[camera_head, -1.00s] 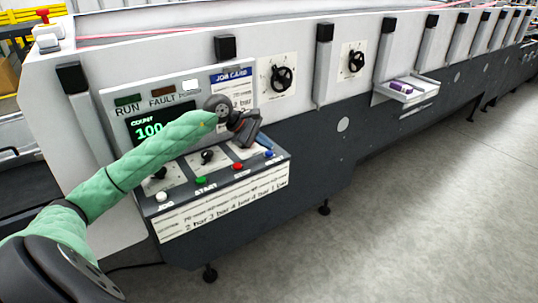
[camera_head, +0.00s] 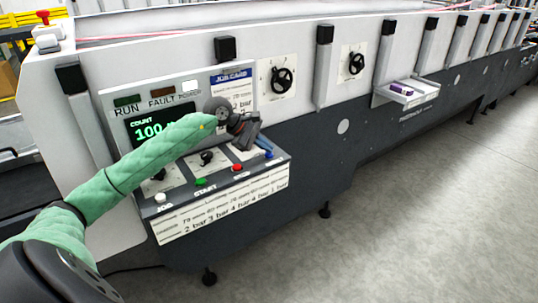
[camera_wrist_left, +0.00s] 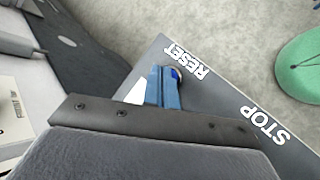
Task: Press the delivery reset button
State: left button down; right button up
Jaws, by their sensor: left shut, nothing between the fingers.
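The blue reset button (camera_head: 269,155) sits at the right end of the button row on the sloping control panel. In the left wrist view the blue button (camera_wrist_left: 176,73) shows next to the printed word RESET, partly hidden behind the blue fingertips. My left gripper (camera_head: 262,145) is shut and empty, with its tips just above and beside the blue button in the head view. In the left wrist view the tips of the left gripper (camera_wrist_left: 165,84) overlap the button's edge; I cannot tell whether they touch it. My right gripper is out of view.
The red button (camera_head: 237,167), green button (camera_head: 201,181) and white button (camera_head: 160,197) share the panel's front edge. A display (camera_head: 148,130) and a job card (camera_head: 233,88) stand behind it. Open floor (camera_head: 430,200) lies to the right.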

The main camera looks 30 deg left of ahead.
aim_at(265, 154)
pick_arm(q)
jog(key=shift+f+b, duration=0.45)
jog(key=shift+b, duration=0.1)
dwell(0.6)
jog(key=shift+r, duration=0.95)
jog(key=shift+r, duration=0.1)
jog(key=shift+r, duration=2.4)
